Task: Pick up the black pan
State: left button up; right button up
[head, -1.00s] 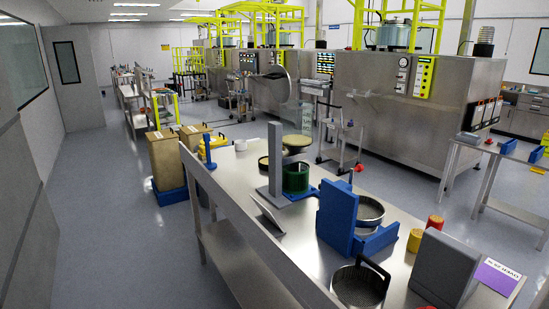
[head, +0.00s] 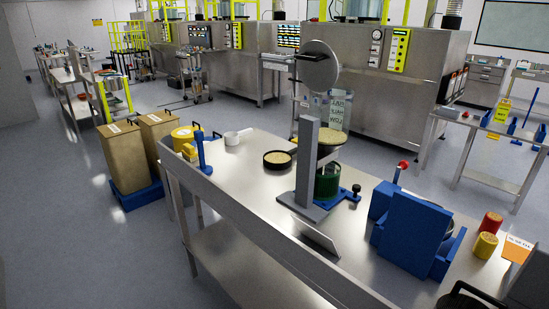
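A round black pan (head: 277,165) with a light tan, grainy-looking filling sits flat on the steel table (head: 240,180), left of the grey upright stand. A second black round item with a handle (head: 468,300) is cut off by the bottom edge at the right, so its inside is mostly hidden. Neither of my grippers shows in the head view.
A grey stand (head: 308,165) with a green cylinder (head: 327,185), a small grey tilted panel (head: 316,238) and a blue fixture (head: 412,235) stand on the table. A white cup (head: 238,137) is behind the pan. Brown boxes (head: 122,155) stand on the floor left.

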aim_at(276, 160)
jog(key=i+j+z, duration=0.1)
jog(key=j, duration=0.35)
jog(key=i+j+z, duration=0.15)
jog(key=j, duration=0.3)
jog(key=i+j+z, duration=0.1)
jog(key=j, duration=0.35)
